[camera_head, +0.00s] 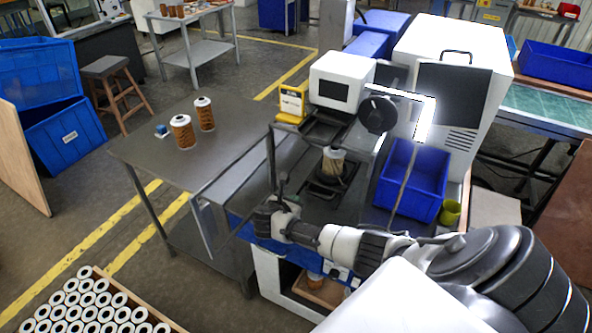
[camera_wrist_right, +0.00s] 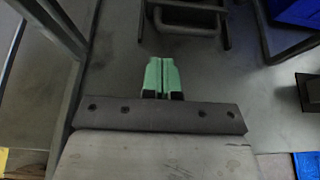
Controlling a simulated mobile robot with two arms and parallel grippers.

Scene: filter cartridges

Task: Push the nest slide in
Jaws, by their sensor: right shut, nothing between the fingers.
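The nest slide (camera_head: 322,188) shows in the head view as a dark plate with a bar handle, on the bench of the testing machine. A pale filter cartridge (camera_head: 333,160) stands upright in the nest under the machine's head. My right gripper (camera_head: 283,186) is in front and left of the slide, partly hidden by its own wrist. In the right wrist view its green fingertips (camera_wrist_right: 162,76) are shut together with nothing between them. A dark bar handle (camera_wrist_right: 188,29) lies just ahead of the tips, apart from them in the picture. My left gripper is not in view.
A blue bin (camera_head: 412,180) stands right of the nest, with a yellow-green cup (camera_head: 450,212) beside it. A metal frame rail (camera_head: 232,165) runs close left of my right gripper.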

